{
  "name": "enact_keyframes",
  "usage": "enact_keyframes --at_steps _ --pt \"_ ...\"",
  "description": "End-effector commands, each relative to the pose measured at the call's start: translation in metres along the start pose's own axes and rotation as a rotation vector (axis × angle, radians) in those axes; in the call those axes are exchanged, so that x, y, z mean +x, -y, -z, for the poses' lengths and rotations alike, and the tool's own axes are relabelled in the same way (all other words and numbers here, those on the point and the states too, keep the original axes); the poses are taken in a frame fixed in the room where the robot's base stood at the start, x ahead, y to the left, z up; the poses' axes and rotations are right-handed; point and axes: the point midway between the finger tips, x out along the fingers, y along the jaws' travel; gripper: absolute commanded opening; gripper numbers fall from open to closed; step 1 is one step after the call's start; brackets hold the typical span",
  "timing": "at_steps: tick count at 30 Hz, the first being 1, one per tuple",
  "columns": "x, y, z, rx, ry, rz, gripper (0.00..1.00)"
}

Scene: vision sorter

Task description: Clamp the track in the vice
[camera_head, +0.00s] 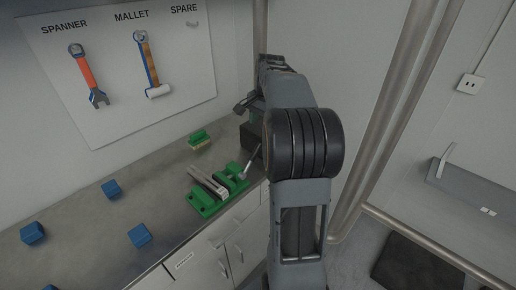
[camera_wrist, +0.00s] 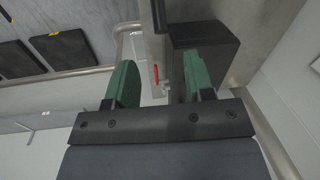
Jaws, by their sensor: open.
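The green vice (camera_head: 240,186) sits on the metal bench near its front edge, with a thin metal handle on its right side. A pale grey bar (camera_head: 207,181), which looks like the track, lies between the vice's green parts. I cannot tell whether the jaws grip it. My gripper (camera_wrist: 161,88) shows two green fingers spread apart with nothing held between them. It is mostly hidden behind my arm in the head view. A dark box (camera_wrist: 206,42) is just beyond the right finger in the wrist view.
Several blue cubes (camera_head: 112,189) are spread over the left of the bench (camera_head: 170,190). A green-topped brush (camera_head: 199,139) lies behind the vice. A spanner (camera_head: 88,76) and a mallet (camera_head: 147,64) hang on the wall board. A metal post (camera_head: 385,110) stands right of my arm.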

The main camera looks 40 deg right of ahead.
Motion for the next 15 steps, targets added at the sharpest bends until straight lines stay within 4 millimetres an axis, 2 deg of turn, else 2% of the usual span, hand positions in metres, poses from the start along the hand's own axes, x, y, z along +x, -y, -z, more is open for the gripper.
enact_keyframes --at_steps 15 --pt "0.093 -0.001 0.001 0.003 0.002 -0.002 0.48"
